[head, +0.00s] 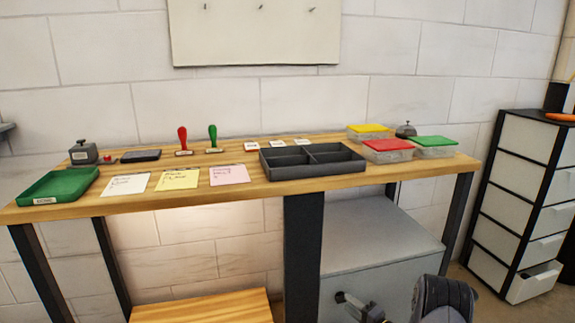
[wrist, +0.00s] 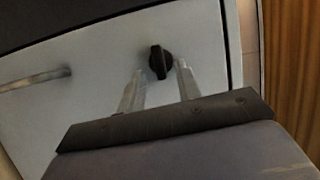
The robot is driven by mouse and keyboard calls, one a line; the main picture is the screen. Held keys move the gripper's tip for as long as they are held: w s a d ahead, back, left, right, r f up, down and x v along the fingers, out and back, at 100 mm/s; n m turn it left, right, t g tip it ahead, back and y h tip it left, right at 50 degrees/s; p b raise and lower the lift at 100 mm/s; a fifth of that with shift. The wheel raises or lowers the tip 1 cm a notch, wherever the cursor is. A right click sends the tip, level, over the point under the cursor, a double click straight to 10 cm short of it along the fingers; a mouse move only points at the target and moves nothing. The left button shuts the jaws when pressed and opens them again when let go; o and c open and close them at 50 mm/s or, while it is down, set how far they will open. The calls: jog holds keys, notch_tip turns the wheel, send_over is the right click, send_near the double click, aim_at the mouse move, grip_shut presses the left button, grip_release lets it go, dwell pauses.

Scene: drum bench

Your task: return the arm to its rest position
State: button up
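My gripper (wrist: 159,70) is open in the wrist view, its two metal fingers apart with nothing held between them. A black knob (wrist: 157,62) on a pale grey cabinet front (wrist: 95,60) shows between the fingertips. I cannot tell the exact gap from the fingertips to the knob. In the head view my arm shows at the bottom right, low in front of the grey cabinet (head: 375,240) under the bench. The gripper is small and partly cut off there.
The wooden bench (head: 130,207) stands above, holding a green tray (head: 60,186), a dark divided tray (head: 310,173), stamps, notes and lidded boxes. A drawer unit (head: 510,190) stands at the right, its bottom drawer slightly open. A bar handle (wrist: 35,78) sits left of the knob.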

jog(key=p+v, duration=0.2)
jog(key=v, duration=0.7)
jog(key=w+a+n+g+h+b, duration=0.1)
jog(key=w+a+n+h, duration=0.2)
jog(key=w+a+n, duration=0.4)
jog(key=shift+w+r+n+h, duration=0.4)
jog(key=shift+w+n, duration=0.1)
jog(key=shift+w, duration=0.25)
dwell(0.3)
